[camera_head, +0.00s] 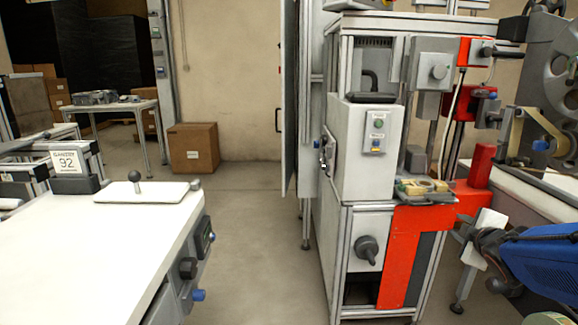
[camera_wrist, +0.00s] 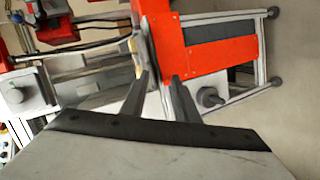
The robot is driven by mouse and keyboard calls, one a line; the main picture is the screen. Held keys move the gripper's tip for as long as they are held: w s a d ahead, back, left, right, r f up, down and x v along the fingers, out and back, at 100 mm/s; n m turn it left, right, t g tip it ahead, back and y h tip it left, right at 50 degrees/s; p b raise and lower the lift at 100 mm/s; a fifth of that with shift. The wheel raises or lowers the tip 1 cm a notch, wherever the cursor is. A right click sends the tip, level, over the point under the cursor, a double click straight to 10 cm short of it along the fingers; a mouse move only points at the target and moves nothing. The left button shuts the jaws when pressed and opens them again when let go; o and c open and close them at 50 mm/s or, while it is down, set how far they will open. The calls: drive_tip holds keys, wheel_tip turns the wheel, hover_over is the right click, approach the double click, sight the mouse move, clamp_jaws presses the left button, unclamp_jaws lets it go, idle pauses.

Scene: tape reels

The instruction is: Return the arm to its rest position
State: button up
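My arm, with its blue link, comes in at the lower right of the head view. My gripper (camera_head: 464,232) is in front of the red lower panel of the machine, at its right side. In the wrist view my gripper (camera_wrist: 161,78) shows two dark fingers standing apart with nothing held between them. The machine's red panel (camera_wrist: 205,42) lies beyond the fingertips. In the head view a small ledge (camera_head: 428,197) on the machine carries a yellowish part (camera_head: 422,186), above and left of my gripper.
The machine (camera_head: 362,150) has a white housing and red panels (camera_head: 400,255). A grey reel unit with yellowish tape (camera_head: 540,128) stands at the right. A white table (camera_head: 85,255) fills the lower left. A cardboard box (camera_head: 193,147) stands behind. The floor between table and machine is clear.

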drive_tip(key=s+a+f+m+g+y, duration=0.1)
drive_tip(key=s+a+f+m+g, duration=0.1)
drive_tip(key=s+a, duration=0.4)
drive_tip(key=s+a+f+m+g+y, duration=0.1)
drive_tip(key=s+a+f+m+g, duration=0.1)
drive_tip(key=s+a+m, duration=0.4)
drive_tip(key=s+a+f+m+g+y, duration=0.1)
drive_tip(key=s+a, duration=0.5)
drive_tip(key=s, duration=0.7)
drive_tip(key=f+m+g, duration=0.1)
drive_tip(key=m+g, duration=0.1)
drive_tip(key=g, duration=0.1)
drive_tip(key=shift+f+m+g+y, duration=0.3)
drive_tip(key=shift+m, duration=0.1)
